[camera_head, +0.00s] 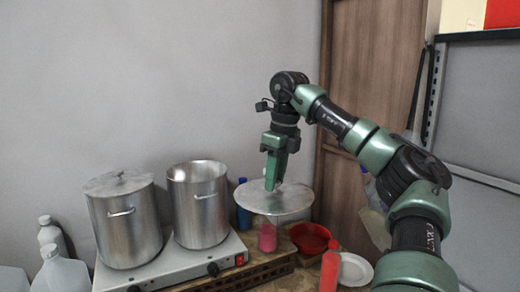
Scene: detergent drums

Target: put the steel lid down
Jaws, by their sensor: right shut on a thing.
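The steel lid (299,200) is a flat round disc, held roughly level in the air to the right of the pots. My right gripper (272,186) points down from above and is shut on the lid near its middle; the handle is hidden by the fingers. One steel pot (200,212) has no lid, with its rim open. The other steel pot (127,228), further left, wears its own lid (118,183). My left gripper is not in view.
Both pots stand on a hot plate (175,268) with dark knobs. Under the held lid are a pink container (267,238) and a red bowl (310,237). A blue bottle (243,205), a red bottle (330,268) and a white plate (355,269) stand nearby. White jugs (62,272) are at left.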

